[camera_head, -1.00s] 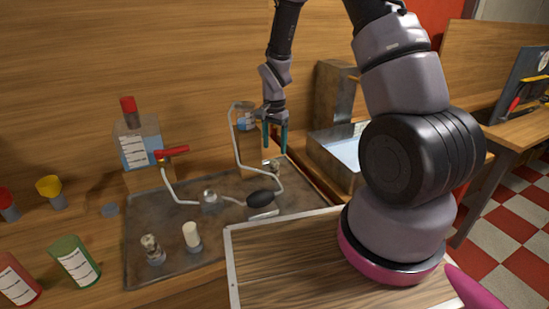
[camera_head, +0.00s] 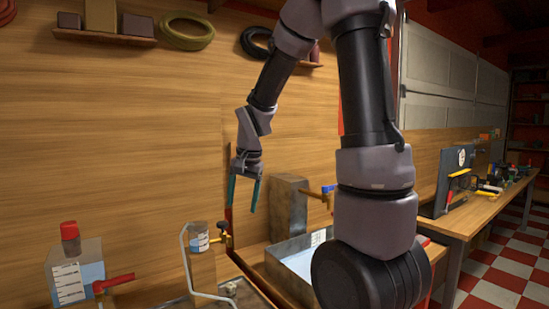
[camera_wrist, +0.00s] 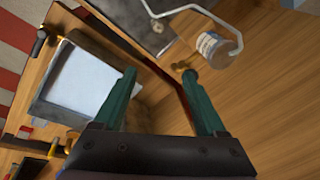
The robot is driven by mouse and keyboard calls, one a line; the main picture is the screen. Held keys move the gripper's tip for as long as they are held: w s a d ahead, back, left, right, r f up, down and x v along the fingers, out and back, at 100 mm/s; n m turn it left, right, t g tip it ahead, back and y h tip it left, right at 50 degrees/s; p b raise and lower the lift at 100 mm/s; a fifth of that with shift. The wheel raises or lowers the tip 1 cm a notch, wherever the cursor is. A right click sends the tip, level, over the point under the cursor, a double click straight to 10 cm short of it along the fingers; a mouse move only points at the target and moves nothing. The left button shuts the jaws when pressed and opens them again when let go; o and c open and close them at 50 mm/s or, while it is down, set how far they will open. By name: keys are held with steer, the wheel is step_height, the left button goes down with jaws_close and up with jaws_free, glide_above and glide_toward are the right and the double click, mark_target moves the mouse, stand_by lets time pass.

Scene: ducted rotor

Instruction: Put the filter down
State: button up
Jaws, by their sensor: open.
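My gripper (camera_head: 242,207) is raised in front of the wooden back wall, its two green fingers apart with nothing between them. In the wrist view the open fingers (camera_wrist: 160,76) also have an empty gap. A small pale fitting (camera_head: 230,289), which may be the filter, stands on the dark tray (camera_head: 257,300) below my gripper. It is too small to identify surely. In the wrist view a small pale piece (camera_wrist: 157,26) shows on the tray, well apart from the fingers.
A labelled clear jar (camera_head: 200,240) with a bent tube and a brass valve (camera_head: 223,237) stands left of my gripper. A water-filled basin (camera_head: 300,261) is at right. A red-capped bottle (camera_head: 77,277) stands at far left. The air around my gripper is clear.

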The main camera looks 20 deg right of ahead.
steer(key=s+d+r+n+t, duration=0.1)
steer(key=s+r+t, duration=0.1)
steer(key=s+r, duration=0.5)
steer(key=s+d+r+n+t+y, duration=0.1)
steer(key=s+r+n+t, duration=0.1)
steer(key=s+r, duration=0.5)
steer(key=s, duration=0.3)
steer(key=shift+s+d+r+n+t, duration=0.15)
steer(key=shift+d+r+n+t, duration=0.15)
steer(key=shift+r, duration=0.1)
steer(key=shift+a, duration=0.2)
